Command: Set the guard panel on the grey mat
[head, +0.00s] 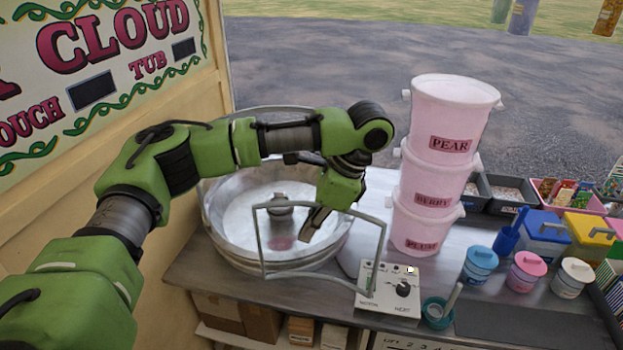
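The guard panel (261,243) is a see-through sheet in a thin grey frame, upright and slightly turned, in front of the round metal bowl. My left gripper (315,222) comes down from above at the middle of its top bar, with its fingers closed around the bar. I cannot tell whether the panel's lower edge touches the counter or hangs just above it. A dark grey mat (525,325) lies flat and bare at the counter's front right. My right gripper is not in view.
The metal bowl (222,232) stands behind the panel. A control box (390,291) with a knob sits at the panel's lower right corner. Stacked pink tubs (440,145) rise behind it. A teal cup (437,312) and small lidded jars (525,271) stand near the mat.

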